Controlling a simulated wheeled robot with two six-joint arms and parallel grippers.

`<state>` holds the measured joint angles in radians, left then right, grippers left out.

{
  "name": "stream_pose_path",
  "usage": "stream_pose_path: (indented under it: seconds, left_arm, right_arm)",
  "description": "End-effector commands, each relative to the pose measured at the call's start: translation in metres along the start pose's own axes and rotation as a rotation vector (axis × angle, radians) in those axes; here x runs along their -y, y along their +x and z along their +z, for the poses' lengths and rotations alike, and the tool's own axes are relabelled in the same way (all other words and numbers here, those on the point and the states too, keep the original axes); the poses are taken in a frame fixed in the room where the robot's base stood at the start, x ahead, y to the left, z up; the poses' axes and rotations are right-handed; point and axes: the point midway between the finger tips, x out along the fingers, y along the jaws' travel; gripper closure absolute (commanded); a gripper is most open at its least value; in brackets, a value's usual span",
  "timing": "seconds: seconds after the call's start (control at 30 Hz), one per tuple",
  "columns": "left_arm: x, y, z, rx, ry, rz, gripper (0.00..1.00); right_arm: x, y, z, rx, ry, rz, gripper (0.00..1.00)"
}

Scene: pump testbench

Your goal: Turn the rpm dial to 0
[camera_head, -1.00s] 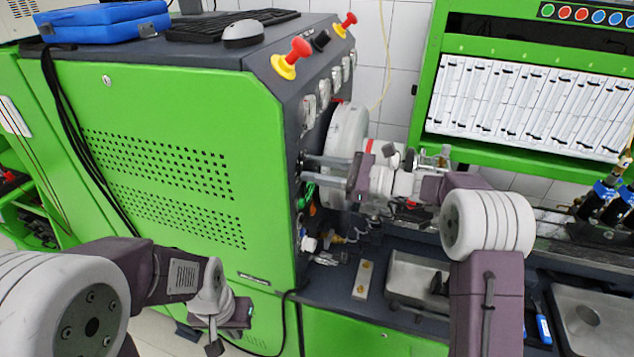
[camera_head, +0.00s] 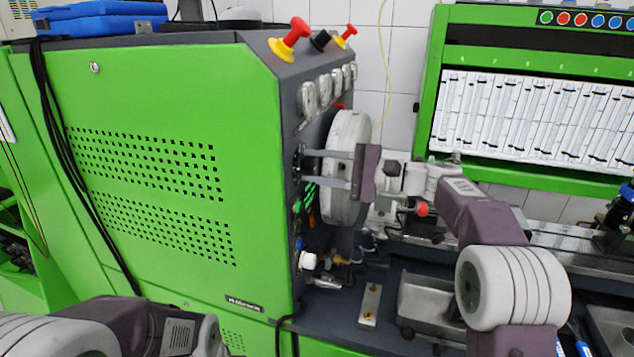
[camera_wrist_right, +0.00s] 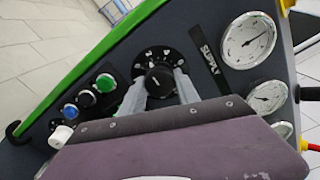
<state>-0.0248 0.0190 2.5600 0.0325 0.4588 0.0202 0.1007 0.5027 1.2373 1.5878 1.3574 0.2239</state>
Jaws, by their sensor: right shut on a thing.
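The rpm dial (camera_wrist_right: 159,83) is a round black knob with white marks around it, on the dark control panel in the right wrist view. My right gripper (camera_wrist_right: 159,86) has one finger on each side of the knob and is shut on it. In the head view, my right gripper (camera_head: 302,166) reaches left to the panel's edge, its two grey fingers one above the other. The dial's face is not visible there, and I cannot read the setting. My left arm shows at the bottom left; its gripper is out of the picture.
The green testbench cabinet (camera_head: 150,170) fills the left. Gauges (camera_wrist_right: 249,40) sit beside the dial, and coloured buttons (camera_wrist_right: 105,82) on its other side. Red-topped emergency knobs (camera_head: 293,36) stand on the bench top. A large pale disc (camera_head: 348,140) is close behind my right gripper.

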Motion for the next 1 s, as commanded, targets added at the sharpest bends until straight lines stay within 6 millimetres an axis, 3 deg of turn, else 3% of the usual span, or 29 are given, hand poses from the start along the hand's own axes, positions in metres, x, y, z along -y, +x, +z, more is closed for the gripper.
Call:
stream_pose_path:
  seconds: [0.03,0.4,1.0]
  left_arm:
    - [0.000,0.013,0.001,0.000,0.000,0.000,1.00]
    - [0.001,0.044,0.004,0.000,0.000,0.000,1.00]
    - [0.001,0.060,0.006,0.000,0.000,0.000,1.00]
  right_arm:
    - [-0.006,0.000,-0.002,0.000,-0.046,0.000,1.00]
    - [-0.004,0.000,-0.002,-0.006,-0.352,-0.001,1.00]
    - [-0.002,0.000,0.000,-0.010,-0.562,-0.001,1.00]
